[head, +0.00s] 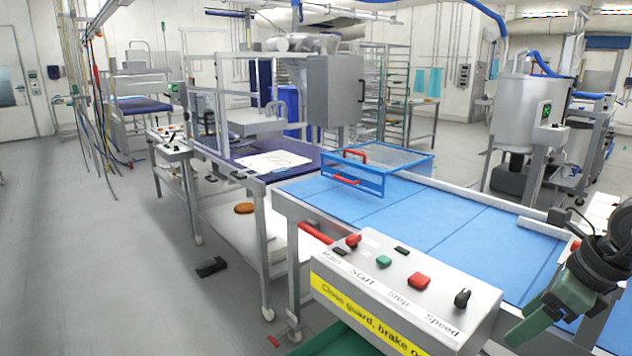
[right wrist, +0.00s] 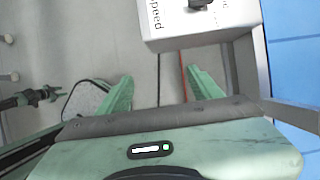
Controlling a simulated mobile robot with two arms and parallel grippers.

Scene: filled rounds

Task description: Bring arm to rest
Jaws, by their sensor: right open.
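My right gripper (head: 532,318) is at the lower right of the head view, with green fingers pointing down and left. It is beside the right end of the control box (head: 408,290), over the front side of the blue conveyor belt (head: 425,225).
A blue-framed guard (head: 405,172) with red handles stands over the belt. The control box carries buttons and a yellow label. A steel-legged table (head: 312,150) stands to the left of the belt, and a steel vat (head: 522,105) behind right. The floor at left (head: 95,240) is mostly clear.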

